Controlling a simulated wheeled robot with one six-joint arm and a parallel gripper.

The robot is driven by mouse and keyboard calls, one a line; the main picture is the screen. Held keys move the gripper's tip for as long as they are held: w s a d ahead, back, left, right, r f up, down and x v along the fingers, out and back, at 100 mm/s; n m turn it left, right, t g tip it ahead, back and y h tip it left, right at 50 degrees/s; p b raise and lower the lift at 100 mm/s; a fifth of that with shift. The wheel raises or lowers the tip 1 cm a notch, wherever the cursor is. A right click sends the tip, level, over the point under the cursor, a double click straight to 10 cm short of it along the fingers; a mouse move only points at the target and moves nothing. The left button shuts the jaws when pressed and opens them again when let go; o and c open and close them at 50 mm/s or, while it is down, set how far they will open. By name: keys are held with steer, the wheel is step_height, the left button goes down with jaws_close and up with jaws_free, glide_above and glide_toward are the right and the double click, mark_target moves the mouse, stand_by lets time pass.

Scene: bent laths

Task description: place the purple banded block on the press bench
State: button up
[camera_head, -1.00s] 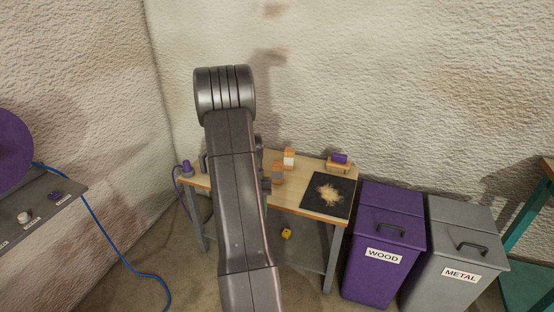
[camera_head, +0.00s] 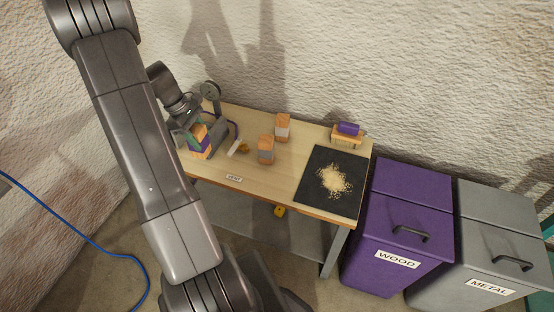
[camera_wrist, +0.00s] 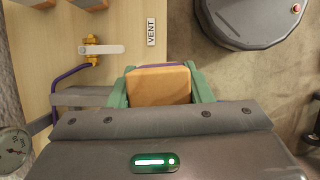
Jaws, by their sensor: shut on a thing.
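My gripper (camera_head: 199,136) is shut on the purple banded block (camera_head: 201,147), a wooden block with a purple band, at the left end of the bench (camera_head: 225,172). In the wrist view the block (camera_wrist: 158,86) sits between the green fingers (camera_wrist: 160,76), its plain orange wood face showing and a thin purple strip at its far edge. The block lines up with the bench edge there, with floor to its right. I cannot tell whether it touches the bench top.
Two wooden blocks with grey bands (camera_head: 266,150) (camera_head: 282,127) stand on the bench. A valve (camera_wrist: 92,49), purple hose and gauge (camera_wrist: 14,150) are near my gripper. A dark mat (camera_head: 312,190) with sawdust lies right. Purple (camera_head: 399,228) and grey (camera_head: 484,240) bins stand beyond.

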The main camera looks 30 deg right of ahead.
steer(key=s+d+f+n+t+b, duration=0.25)
steer(key=s+d+n+b, duration=0.2)
steer(key=d+n, duration=0.4)
steer(key=s+d+f+n+t+b, duration=0.1)
steer(key=s+d+n+t+b, duration=0.35)
steer(key=d+n, duration=0.4)
steer(key=shift+g, duration=0.4)
steer(key=f+b, duration=0.1)
steer(key=f, duration=0.2)
steer(key=f+b, duration=0.2)
steer(key=f, duration=0.1)
steer(key=a+f+b, duration=0.1)
steer(key=f, duration=0.2)
steer(key=shift+w+b, duration=0.3)
steer(key=shift+w, duration=0.05)
steer(key=shift+f, duration=0.2)
steer(key=o, duration=1.1)
steer(key=shift+r, duration=0.25)
steer(key=p+v, duration=0.4)
steer(key=v, duration=0.7)
steer(key=shift+s+a+r, duration=0.1)
steer(key=shift+a+r, duration=0.1)
steer(key=shift+r, duration=0.15)
